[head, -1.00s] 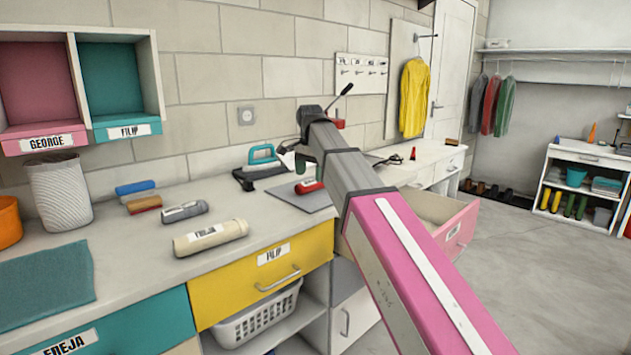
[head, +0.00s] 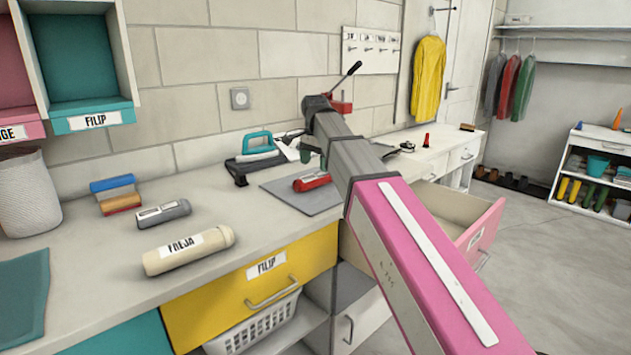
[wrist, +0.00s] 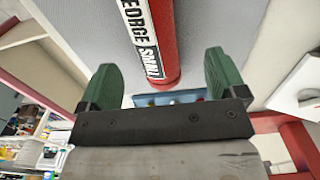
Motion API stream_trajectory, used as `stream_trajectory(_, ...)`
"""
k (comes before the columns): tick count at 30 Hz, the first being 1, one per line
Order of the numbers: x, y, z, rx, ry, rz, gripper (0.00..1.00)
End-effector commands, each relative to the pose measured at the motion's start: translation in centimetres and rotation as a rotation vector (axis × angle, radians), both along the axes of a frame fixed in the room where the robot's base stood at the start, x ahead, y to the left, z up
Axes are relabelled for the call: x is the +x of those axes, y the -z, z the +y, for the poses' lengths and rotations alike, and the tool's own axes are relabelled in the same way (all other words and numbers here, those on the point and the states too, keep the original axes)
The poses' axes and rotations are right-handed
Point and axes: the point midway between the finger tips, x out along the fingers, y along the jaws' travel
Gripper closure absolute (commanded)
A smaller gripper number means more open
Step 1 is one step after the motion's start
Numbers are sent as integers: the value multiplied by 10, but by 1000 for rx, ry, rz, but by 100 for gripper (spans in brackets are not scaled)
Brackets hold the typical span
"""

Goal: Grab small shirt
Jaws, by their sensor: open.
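No garment is marked as a small shirt. A yellow jacket (head: 428,78) hangs on a wall hook at the back in the head view. Grey (head: 494,84), red (head: 510,86) and green (head: 523,87) garments hang from a rail further back. My gripper (head: 308,150) is above the workbench, far from the clothes and partly hidden by my arm. In the wrist view its green fingers (wrist: 162,68) are apart. The end of a red cylinder (wrist: 164,60) with a partly readable "EORGE" label shows between the fingers in that picture; I cannot tell its depth. No garment shows there.
An open pink drawer (head: 480,232) juts out at right. A low shelf (head: 607,150) stands far right. The floor between is clear.

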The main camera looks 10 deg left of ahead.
Motion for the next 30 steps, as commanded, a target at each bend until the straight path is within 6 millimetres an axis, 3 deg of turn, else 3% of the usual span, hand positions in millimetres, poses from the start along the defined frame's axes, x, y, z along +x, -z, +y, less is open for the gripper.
stream_trajectory(8,-2,18,-1,0,0,0,10)
stream_trajectory(18,-4,58,-2,0,0,0,10)
stream_trajectory(25,-4,60,-1,0,0,-1,10)
stream_trajectory(26,-4,60,-1,0,0,-1,13)
stream_trajectory(30,-4,60,-1,1,0,-1,59)
